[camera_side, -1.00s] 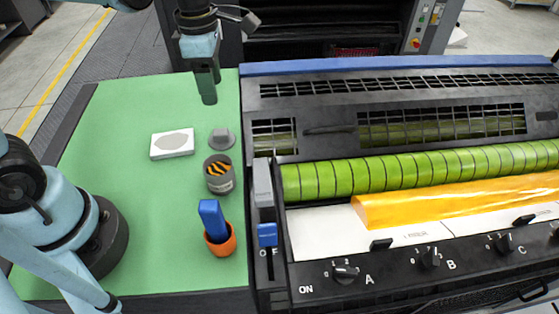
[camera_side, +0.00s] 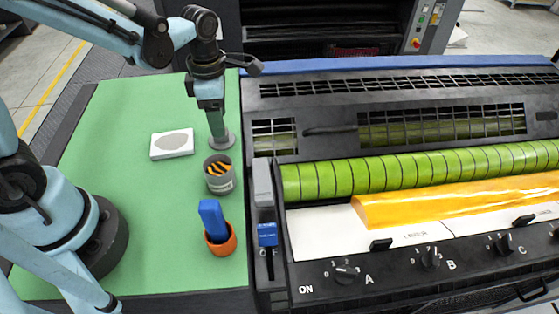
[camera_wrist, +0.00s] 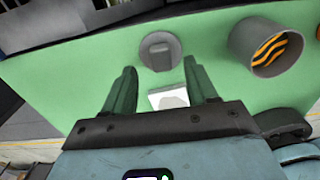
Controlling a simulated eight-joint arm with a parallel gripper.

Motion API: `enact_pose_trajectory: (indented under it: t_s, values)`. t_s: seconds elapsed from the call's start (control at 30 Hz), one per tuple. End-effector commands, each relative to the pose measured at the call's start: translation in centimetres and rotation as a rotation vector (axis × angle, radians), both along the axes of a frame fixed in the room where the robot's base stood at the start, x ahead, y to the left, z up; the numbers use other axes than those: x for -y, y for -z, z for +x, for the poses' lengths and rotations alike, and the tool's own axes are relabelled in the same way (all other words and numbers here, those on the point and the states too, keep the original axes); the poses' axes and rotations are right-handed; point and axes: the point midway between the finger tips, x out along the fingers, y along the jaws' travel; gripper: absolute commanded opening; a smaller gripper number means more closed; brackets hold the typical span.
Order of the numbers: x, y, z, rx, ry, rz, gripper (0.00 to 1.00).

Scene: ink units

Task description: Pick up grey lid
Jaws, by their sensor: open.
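The round grey lid (camera_wrist: 160,51) with a raised knob lies on the green table top. In the wrist view it shows just past the tips of my gripper (camera_wrist: 160,68), centred on the gap. My gripper is open and empty, fingers apart on either side of that gap. In the side view my gripper (camera_side: 217,137) points down at the lid (camera_side: 230,143) and hides most of it. I cannot tell whether the fingertips are beside the knob or still above it.
A grey can (camera_side: 219,183) with orange-black striped contents stands just in front of the lid. A white block (camera_side: 173,144) with a grey oval lies left. An orange pot (camera_side: 221,243) holds a blue tool (camera_side: 211,220). The press (camera_side: 300,128) borders the table at right.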

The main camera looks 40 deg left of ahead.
Motion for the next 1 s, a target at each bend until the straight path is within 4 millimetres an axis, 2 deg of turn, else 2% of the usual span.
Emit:
enact_pose_trajectory:
  t_s: [0.1, 0.3, 0.63, 1.0]
  values:
    - [0.0, 1.6, -0.1, 0.0, 0.0, 0.0, 0.57]
    - [0.0, 3.4, -0.1, 0.0, 0.0, 0.0, 0.57]
    - [0.0, 3.8, -0.2, 0.0, 0.0, 0.0, 0.57]
    - [0.0, 3.8, -0.2, 0.0, 0.0, 0.0, 0.01]
